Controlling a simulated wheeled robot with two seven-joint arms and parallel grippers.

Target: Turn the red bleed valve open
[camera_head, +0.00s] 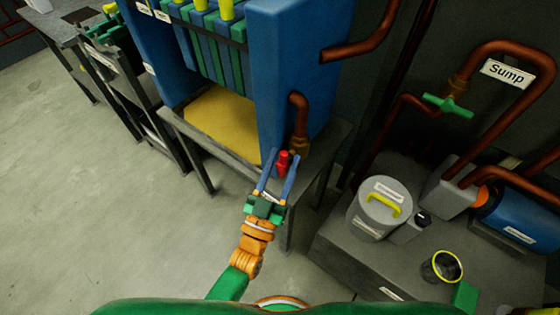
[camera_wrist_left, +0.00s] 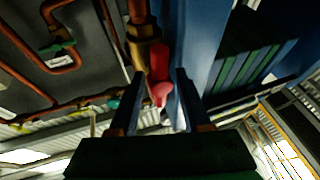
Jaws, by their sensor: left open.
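The red bleed valve (camera_head: 283,162) sits low at the right front corner of the blue press, beside a brass fitting on a copper pipe. It also shows in the left wrist view (camera_wrist_left: 159,75), its red handle and rounded end between the fingers. My left gripper (camera_head: 278,172) is open, its two blue fingers on either side of the valve. I cannot tell whether either finger touches it. In the left wrist view the fingertips (camera_wrist_left: 157,75) flank the rounded end. My right gripper is not in view.
The blue press (camera_head: 283,75) stands close behind the valve, with the copper pipe (camera_head: 299,112) just beside it. A grey lidded pot (camera_head: 380,208) stands on a bench at the right. A green-handled valve (camera_head: 447,105) is farther back. Open floor lies left.

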